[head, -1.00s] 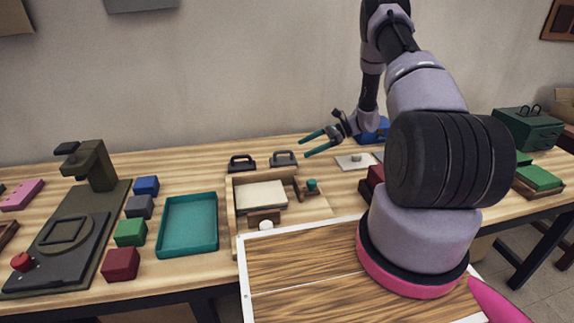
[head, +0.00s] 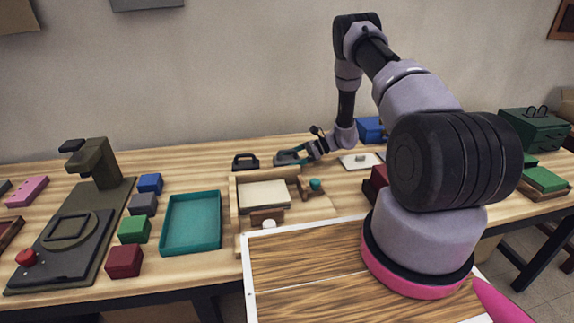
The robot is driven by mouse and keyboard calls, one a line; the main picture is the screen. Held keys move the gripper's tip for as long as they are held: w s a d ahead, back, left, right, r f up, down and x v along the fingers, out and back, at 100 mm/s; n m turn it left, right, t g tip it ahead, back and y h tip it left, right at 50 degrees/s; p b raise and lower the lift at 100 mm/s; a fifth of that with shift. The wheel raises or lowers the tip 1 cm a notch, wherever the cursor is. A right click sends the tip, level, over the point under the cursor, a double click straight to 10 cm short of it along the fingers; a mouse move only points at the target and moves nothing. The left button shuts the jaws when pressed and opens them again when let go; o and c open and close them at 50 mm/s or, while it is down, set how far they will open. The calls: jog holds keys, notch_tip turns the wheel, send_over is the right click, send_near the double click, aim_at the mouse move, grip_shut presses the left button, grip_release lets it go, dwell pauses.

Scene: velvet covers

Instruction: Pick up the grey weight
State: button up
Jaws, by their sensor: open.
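The grey weight (head: 284,159), a low block with a handle on top, stands at the back of the table, right of a similar black weight (head: 245,162). My gripper (head: 298,156) is at the grey weight's right side, reaching in from the right, low over the table. Its fingers overlap the weight's handle in the picture and partly hide it. I cannot tell whether they touch it. The jaws are open.
A wooden tray (head: 234,208) with a pale block stands just in front of the weights. A teal tray (head: 191,222) and several coloured blocks lie to the left. A white plate with a knob (head: 359,162) lies right of my gripper.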

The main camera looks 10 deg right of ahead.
jog(key=shift+a, duration=0.1)
jog(key=shift+c, duration=0.3)
jog(key=c, duration=1.5)
jog(key=shift+w, duration=0.1)
grip_shut()
jog(key=shift+r, duration=0.15)
